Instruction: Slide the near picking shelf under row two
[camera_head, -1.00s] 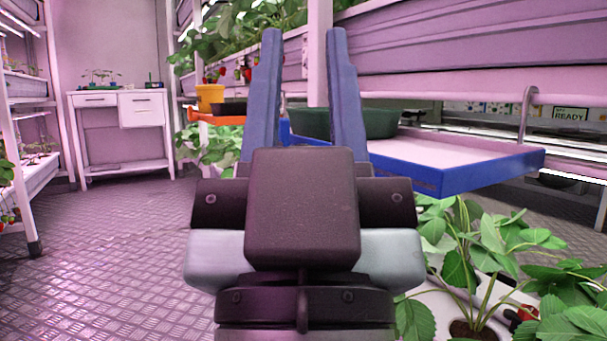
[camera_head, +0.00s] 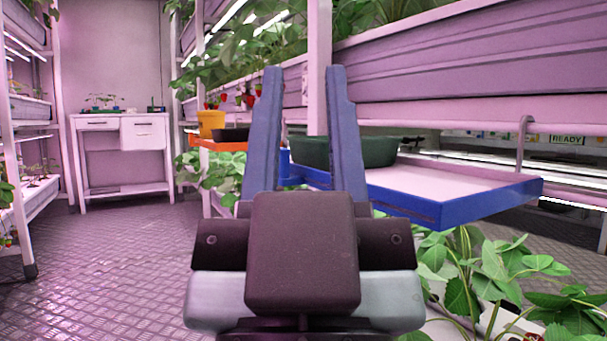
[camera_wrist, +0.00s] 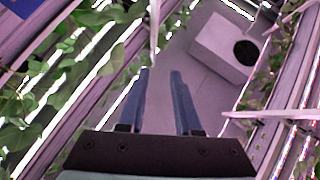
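The near picking shelf, a blue-rimmed tray with a pale bed (camera_head: 455,183), juts out from the rack at the right in the head view. A dark green tub (camera_head: 382,152) stands on its left part. Farther back an orange shelf (camera_head: 222,145) carries a yellow pot (camera_head: 211,122) and a dark tray (camera_head: 231,135). My gripper (camera_head: 304,75) points up and away with its two blue fingers apart and nothing between them. It hides part of the blue shelf's left end. In the wrist view the fingers (camera_wrist: 160,75) are also apart and empty.
Long planter rows (camera_head: 470,65) hang above the blue shelf, with a post (camera_head: 319,60) behind my fingers. Leafy plants (camera_head: 490,270) stand below the shelf at right. A white desk (camera_head: 122,150) stands at the back left. The metal floor (camera_head: 110,250) at left is clear.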

